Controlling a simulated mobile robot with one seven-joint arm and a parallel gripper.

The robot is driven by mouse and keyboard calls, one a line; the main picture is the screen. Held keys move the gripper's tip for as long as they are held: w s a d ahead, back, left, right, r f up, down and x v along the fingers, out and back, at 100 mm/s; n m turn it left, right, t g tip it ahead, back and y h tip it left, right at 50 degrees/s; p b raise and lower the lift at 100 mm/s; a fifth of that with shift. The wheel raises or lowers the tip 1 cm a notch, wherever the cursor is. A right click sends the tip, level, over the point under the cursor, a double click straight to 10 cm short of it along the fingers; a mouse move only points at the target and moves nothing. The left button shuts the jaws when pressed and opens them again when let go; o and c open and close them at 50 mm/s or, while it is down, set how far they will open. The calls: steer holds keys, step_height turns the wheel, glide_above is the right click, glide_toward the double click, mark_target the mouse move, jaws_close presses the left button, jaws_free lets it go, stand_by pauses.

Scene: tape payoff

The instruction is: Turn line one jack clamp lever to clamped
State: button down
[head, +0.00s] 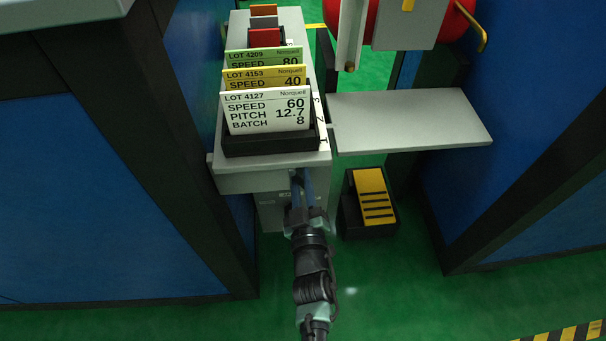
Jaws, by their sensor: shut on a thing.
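My gripper (300,180) reaches up to the front of the narrow grey cabinet (235,182), just below its top edge. Its blue fingers are shut on a small dark part at that front. The part is mostly hidden by the fingers, and I cannot tell whether it is a lever. A curved brass-coloured lever (482,38) shows at the top right, beside a red rounded body (458,22) and a grey box (405,25). It is well away from my gripper. I cannot tell for sure that it is the line one jack clamp lever.
Lot cards (266,110) stand in a black holder (270,143) on the cabinet, with positions numbered at its side. A grey shelf (410,122) juts out to the right. A yellow-topped pedal (373,195) stands below it. Blue panels flank both sides; green floor is clear in front.

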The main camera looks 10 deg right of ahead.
steer(key=m, duration=0.1)
steer(key=a+m+p, duration=0.1)
steer(key=m, duration=0.1)
steer(key=a+m, duration=0.1)
steer(key=m, duration=0.1)
steer(key=shift+a+f, duration=0.1)
steer(key=shift+f, duration=0.2)
steer(key=shift+m, duration=0.3)
steer(key=c, duration=0.8)
jaws_free()
steer(key=s+p, duration=0.5)
steer(key=s, duration=0.8)
steer(key=shift+p, duration=0.4)
